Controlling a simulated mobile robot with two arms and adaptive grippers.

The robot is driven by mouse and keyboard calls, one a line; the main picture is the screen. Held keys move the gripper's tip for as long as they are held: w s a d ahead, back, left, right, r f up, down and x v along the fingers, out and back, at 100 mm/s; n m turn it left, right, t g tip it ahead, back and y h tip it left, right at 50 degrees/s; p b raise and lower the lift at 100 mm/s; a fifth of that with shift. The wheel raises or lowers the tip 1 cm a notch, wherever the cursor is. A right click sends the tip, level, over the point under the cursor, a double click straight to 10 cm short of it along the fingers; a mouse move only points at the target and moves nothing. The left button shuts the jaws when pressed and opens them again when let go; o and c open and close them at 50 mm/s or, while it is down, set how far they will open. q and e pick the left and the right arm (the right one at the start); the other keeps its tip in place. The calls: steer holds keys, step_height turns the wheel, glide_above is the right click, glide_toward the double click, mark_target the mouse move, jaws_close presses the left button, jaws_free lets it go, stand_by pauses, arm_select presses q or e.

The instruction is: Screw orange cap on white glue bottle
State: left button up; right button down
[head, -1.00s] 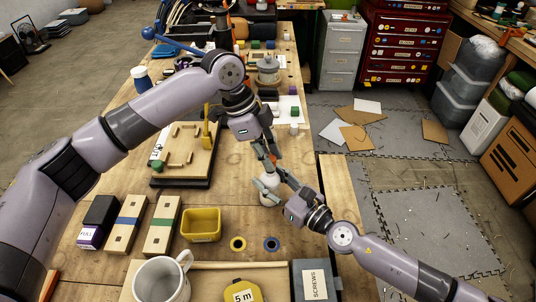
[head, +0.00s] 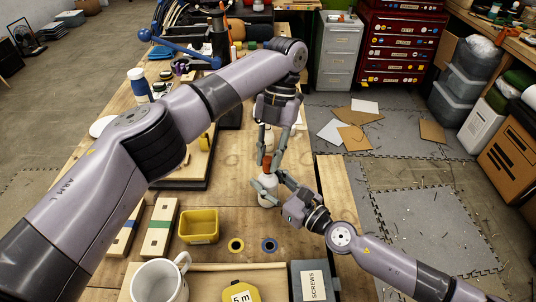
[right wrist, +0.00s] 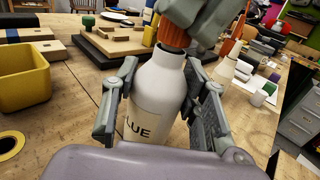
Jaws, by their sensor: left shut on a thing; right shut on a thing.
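The white glue bottle (head: 267,190) stands upright on the bench, and its lettering shows in the right wrist view (right wrist: 155,92). My right gripper (head: 269,184) is shut on the bottle's body, with one finger on each side. My left gripper (head: 267,160) comes down from above and is shut on the orange cap (head: 266,162). The ribbed cap (right wrist: 174,36) is at the top of the bottle's neck in the right wrist view. My left fingers hide part of it, and I cannot tell whether its thread is engaged.
A white mug (head: 158,282) is at the front.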

arm_select(q)
steer(key=shift+m, duration=0.6)
steer(key=o, duration=0.7)
steer(key=shift+r, duration=2.3)
steer(key=shift+c, duration=0.2)
